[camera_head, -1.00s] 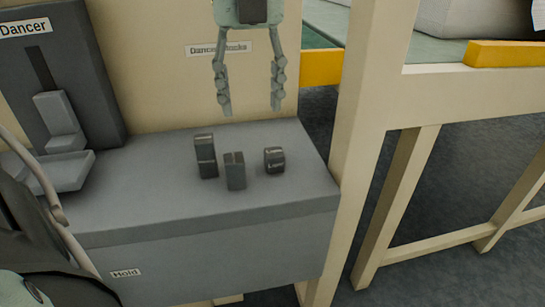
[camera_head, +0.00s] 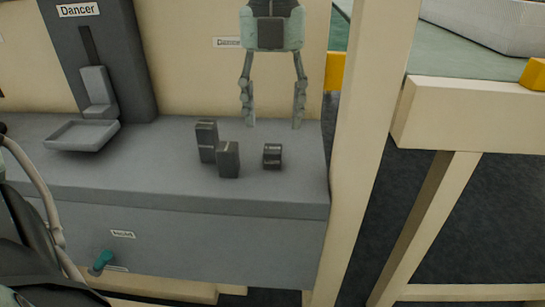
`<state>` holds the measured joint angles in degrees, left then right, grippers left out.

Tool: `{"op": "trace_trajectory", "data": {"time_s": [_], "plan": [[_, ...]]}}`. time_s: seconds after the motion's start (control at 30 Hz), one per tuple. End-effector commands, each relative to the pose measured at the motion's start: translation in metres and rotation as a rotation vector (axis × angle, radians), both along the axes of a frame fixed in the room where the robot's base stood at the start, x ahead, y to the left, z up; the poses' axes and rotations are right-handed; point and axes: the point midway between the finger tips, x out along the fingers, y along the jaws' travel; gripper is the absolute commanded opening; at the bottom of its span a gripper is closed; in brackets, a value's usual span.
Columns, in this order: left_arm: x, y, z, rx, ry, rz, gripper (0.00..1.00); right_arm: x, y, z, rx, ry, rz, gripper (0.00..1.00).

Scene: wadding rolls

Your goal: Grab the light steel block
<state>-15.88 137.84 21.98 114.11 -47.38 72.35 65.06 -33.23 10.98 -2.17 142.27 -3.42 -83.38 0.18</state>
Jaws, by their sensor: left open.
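Three dark grey steel blocks stand close together on the grey bench top (camera_head: 110,173). A tall one (camera_head: 206,142) is at the left, another upright one (camera_head: 228,160) is in front of it, and a short one (camera_head: 272,156) stands apart to the right. Their small markings are too blurred to read, so I cannot tell which is the light one. My left gripper (camera_head: 274,117) hangs fingers down at the top middle, open and empty. Its fingertips show above the short block in the picture, apart from it. My right gripper is not in view.
A grey column labelled Dancer (camera_head: 126,60), with a shallow tray (camera_head: 82,135), stands at the back left. A beige post (camera_head: 365,150) rises beside the bench's right end. A teal knob (camera_head: 103,261) sits low on the front.

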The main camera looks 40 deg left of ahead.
Motion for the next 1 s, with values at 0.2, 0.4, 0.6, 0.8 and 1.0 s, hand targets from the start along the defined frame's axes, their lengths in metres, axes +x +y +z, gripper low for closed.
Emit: {"op": "trace_trajectory", "data": {"time_s": [0.2,0.4,0.6,0.8,1.0], "plan": [[-0.002,-0.001,-0.026,0.000,0.004,-0.001,0.52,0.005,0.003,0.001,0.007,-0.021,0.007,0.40],[-0.005,-0.003,-0.056,-0.002,0.005,0.000,0.52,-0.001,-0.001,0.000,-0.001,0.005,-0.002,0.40],[-0.004,-0.003,-0.072,-0.001,0.001,0.001,0.52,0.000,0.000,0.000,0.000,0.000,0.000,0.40],[-0.004,-0.003,-0.072,-0.001,0.001,0.001,0.52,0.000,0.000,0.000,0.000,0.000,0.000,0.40],[-0.004,-0.003,-0.072,-0.001,0.001,0.001,0.27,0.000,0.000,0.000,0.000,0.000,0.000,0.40]]}}
